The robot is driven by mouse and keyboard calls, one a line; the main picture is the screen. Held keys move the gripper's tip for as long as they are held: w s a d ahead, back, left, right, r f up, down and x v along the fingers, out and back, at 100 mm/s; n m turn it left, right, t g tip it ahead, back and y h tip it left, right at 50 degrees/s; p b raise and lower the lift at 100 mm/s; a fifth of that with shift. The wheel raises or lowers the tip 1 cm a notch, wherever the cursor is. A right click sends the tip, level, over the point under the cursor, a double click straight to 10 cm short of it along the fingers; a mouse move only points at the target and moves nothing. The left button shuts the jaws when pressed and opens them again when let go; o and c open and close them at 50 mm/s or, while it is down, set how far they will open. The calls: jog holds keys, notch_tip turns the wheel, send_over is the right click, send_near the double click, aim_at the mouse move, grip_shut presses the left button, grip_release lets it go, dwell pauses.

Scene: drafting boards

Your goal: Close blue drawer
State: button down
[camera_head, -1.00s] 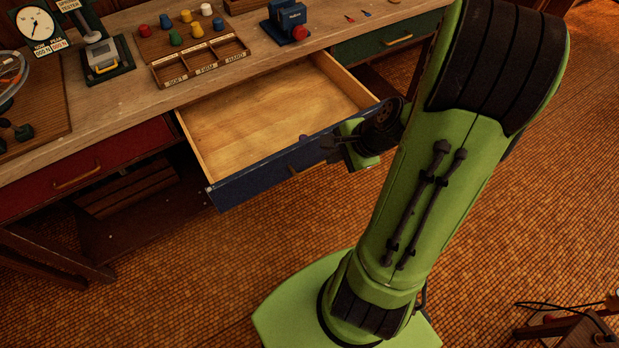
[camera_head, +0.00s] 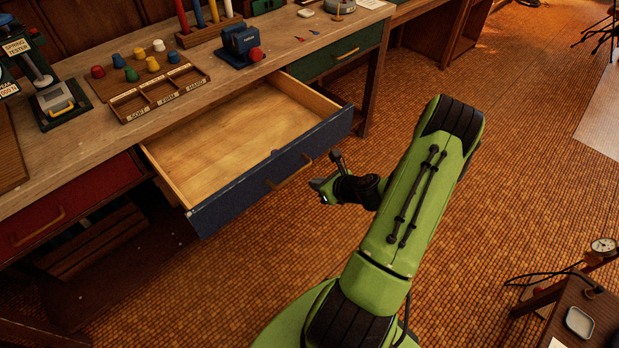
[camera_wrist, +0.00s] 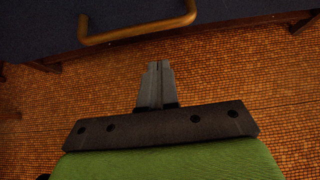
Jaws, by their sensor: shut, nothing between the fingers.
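The blue drawer (camera_head: 252,188) is pulled well out of the bench in the head view, and its bare wooden inside shows empty. Its brass handle (camera_head: 290,171) is on the front panel. In the wrist view the handle (camera_wrist: 138,31) crosses the top, on the dark drawer front (camera_wrist: 235,8). My gripper (camera_head: 335,154) is in front of the panel, near the handle's right end. In the wrist view the fingers (camera_wrist: 155,68) are shut together, empty, and point toward the drawer front with a gap between.
A red drawer (camera_head: 70,205) at left and a green drawer (camera_head: 335,53) at right are shut. The bench top (camera_head: 90,150) holds a compartment tray (camera_head: 160,95), coloured knobs and a blue vise (camera_head: 240,45). A small table (camera_head: 575,315) stands at lower right. Tiled floor around me is clear.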

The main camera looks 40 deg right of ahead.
jog(key=shift+w+r, duration=0.25)
jog(key=shift+w, duration=0.6)
jog(key=shift+w+r, duration=0.25)
jog(key=shift+w, duration=0.55)
